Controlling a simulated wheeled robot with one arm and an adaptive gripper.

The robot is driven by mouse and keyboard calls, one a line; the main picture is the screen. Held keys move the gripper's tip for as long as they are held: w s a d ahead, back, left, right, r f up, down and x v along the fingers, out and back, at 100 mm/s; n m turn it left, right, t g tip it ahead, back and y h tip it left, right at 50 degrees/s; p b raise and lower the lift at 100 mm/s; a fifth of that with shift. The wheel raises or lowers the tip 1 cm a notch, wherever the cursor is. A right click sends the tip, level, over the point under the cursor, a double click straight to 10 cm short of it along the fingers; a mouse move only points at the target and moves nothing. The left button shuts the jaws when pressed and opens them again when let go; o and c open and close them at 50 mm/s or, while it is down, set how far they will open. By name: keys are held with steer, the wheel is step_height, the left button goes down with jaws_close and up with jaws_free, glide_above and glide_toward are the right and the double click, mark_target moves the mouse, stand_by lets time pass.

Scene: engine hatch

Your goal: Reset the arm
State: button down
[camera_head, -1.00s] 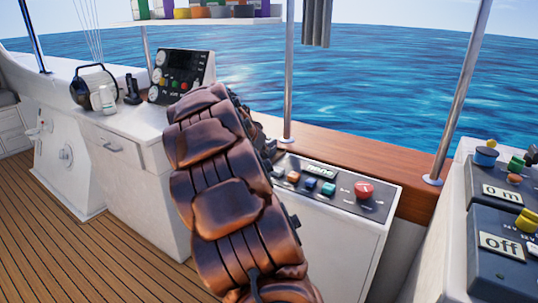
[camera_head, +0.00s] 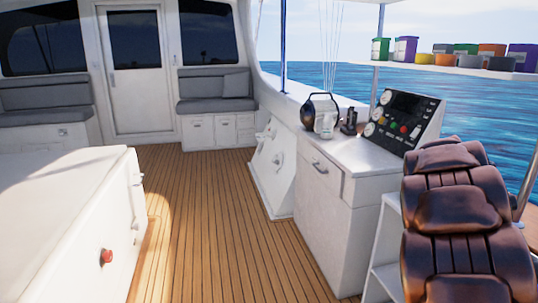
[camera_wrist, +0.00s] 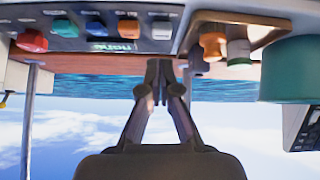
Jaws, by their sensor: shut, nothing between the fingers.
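My gripper (camera_wrist: 160,72) shows in the wrist view, its two dark fingers together at the tips with nothing between them. That view is upside down, with sky below and a control panel above. The fingertips are in front of the sea and the wooden rail and seem to touch nothing. My gripper is not visible there.
A white box (camera_head: 60,200) with a red knob (camera_head: 106,257) stands at left. A shelf (camera_head: 440,68) holds coloured containers. The plank floor (camera_head: 215,215) between is clear.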

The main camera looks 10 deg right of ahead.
steer(key=s+a+f+n+y, duration=0.2)
steer(key=s+a+n, duration=0.1)
steer(key=a, duration=0.6)
steer(key=s+a+f+n+y, duration=0.1)
steer(key=s+a+f+n, duration=0.15)
steer(key=a, duration=0.65)
steer(key=s+a+f+n+y, duration=0.1)
steer(key=s+a+n+y, duration=0.15)
steer(key=a, duration=0.65)
steer(key=s+a+f+n+g+y, duration=0.15)
steer(key=s+a+n, duration=0.25)
steer(key=s+a, duration=0.4)
steer(key=s+a+f+n+g+y, duration=0.1)
steer(key=s+a+f+n, duration=0.25)
steer(key=s+a, duration=0.5)
step_height(320, 180, up, 22)
steer(key=a+p, duration=0.1)
steer(key=p, duration=1.9)
steer(key=shift+s+n+p, duration=0.35)
steer(key=shift+s+n, duration=0.1)
